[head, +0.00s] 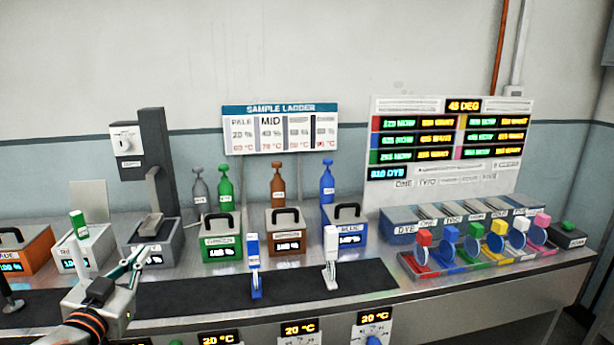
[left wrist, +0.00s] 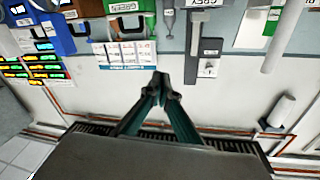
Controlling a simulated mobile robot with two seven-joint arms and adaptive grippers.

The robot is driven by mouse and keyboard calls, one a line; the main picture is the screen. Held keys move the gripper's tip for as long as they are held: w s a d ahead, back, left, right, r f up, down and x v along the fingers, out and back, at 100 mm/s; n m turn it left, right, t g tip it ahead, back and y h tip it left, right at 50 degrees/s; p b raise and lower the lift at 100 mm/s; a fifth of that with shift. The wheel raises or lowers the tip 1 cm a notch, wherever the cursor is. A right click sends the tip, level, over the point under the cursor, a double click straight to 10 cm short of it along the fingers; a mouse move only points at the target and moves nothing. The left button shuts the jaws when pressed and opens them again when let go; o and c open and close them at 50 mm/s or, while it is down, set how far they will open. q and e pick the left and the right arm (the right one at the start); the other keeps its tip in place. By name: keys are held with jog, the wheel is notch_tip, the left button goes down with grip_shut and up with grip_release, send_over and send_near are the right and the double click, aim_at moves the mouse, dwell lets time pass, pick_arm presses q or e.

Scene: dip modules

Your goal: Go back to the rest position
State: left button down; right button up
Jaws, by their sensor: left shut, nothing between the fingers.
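My left gripper (head: 137,257) comes in from the lower left in the head view, above the left part of the bench and in front of the grey tower station. In the left wrist view its dark green fingers (left wrist: 161,82) meet at the tips, shut with nothing between them. It holds none of the modules. My right gripper is not in view.
A steel bench (head: 190,321) carries a black mat (head: 195,293) with a blue-and-white holder (head: 254,268) and a white holder (head: 330,258). Green (head: 221,247), brown and blue handled modules stand behind. Coloured dye paddles (head: 472,246) stand at the right.

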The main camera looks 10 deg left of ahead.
pick_arm(q)
jog(key=s+d+f+m+g, duration=0.1)
jog(key=s+d+f+g, duration=0.2)
jog(key=f, duration=0.5)
jog(key=s+d+f+m+g, duration=0.1)
jog(key=s+f+m+g, duration=0.1)
jog(key=s+f, duration=0.45)
jog(key=s+d+f+m+g+y, duration=0.25)
jog(key=s+f+g, duration=0.35)
jog(key=s+f, duration=0.85)
jog(key=w+d+f+n+t+h, duration=0.1)
jog(key=d+f+h, duration=0.6)
jog(key=d+f, duration=0.7)
jog(key=shift+w+d+n+t+b, duration=0.25)
jog(key=shift+d+n+t+b, duration=0.3)
jog(key=shift+n+t, duration=0.45)
jog(key=shift+d, duration=0.1)
